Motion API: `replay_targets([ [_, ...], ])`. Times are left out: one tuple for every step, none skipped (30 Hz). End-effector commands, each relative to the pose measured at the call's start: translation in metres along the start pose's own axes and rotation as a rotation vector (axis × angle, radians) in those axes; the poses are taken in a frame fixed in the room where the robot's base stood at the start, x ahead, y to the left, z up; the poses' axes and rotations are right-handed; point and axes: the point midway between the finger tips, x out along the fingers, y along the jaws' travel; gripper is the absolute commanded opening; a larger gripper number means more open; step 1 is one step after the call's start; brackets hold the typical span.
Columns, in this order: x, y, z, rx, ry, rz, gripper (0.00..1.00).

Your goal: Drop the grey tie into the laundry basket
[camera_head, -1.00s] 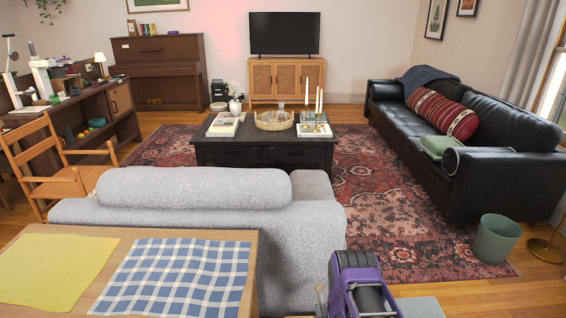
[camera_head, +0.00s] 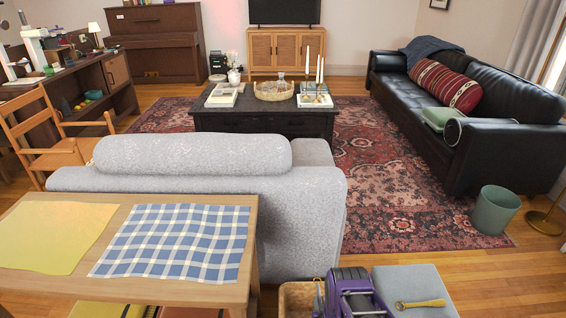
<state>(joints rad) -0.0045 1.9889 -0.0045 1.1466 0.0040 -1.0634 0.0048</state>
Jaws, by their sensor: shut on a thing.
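I cannot make out the grey tie in this view. A purple-and-black part at the bottom centre looks like part of my arm; no fingertips show, so my gripper and anything in it are out of sight. Just left of that part, a tan container (camera_head: 293,292) with a raised rim stands at the bottom edge. It may be the laundry basket, but it is cut off by the frame and partly covered, so I cannot tell what is in it.
A grey flat-topped block (camera_head: 394,291) with a yellow item (camera_head: 421,303) on it stands right of my arm. A wooden table (camera_head: 251,222) bears yellow and blue checked cloths. A grey sofa (camera_head: 210,193) lies ahead; a green bin (camera_head: 495,210) stands right. Floor between is open.

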Motion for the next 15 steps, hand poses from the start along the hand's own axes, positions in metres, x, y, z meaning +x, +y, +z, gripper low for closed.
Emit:
replay_targets([
  [0.0056, 0.0000, 0.0095, 0.000, 0.001, 0.000, 0.00],
  [0.0071, 0.0000, 0.0118, 0.000, 0.001, 0.000, 0.00],
  [0.0086, 0.0000, 0.0145, 0.000, 0.001, 0.000, 0.00],
  [0.0094, 0.0000, 0.0161, 0.000, 0.001, 0.000, 0.00],
  [0.0100, 0.0001, 0.0173, 0.000, 0.001, 0.000, 0.00],
  [0.0104, 0.0001, 0.0184, 0.000, 0.001, 0.000, 0.00],
  [0.0106, 0.0001, 0.0187, 0.000, 0.001, 0.000, 0.00],
  [0.0106, 0.0001, 0.0188, 0.000, 0.001, 0.000, 0.00],
  [0.0105, 0.0001, 0.0186, 0.000, 0.001, 0.000, 0.00],
  [0.0104, 0.0001, 0.0183, 0.000, 0.001, 0.000, 0.00],
  [0.0102, 0.0001, 0.0181, 0.000, 0.001, 0.000, 0.00],
  [0.0102, 0.0001, 0.0179, 0.000, 0.001, 0.000, 0.00],
  [0.0102, 0.0001, 0.0179, 0.000, 0.001, 0.000, 0.00],
  [0.0102, 0.0000, 0.0178, 0.000, 0.001, 0.000, 0.00],
  [0.0102, 0.0000, 0.0178, 0.000, 0.001, 0.000, 0.32],
])
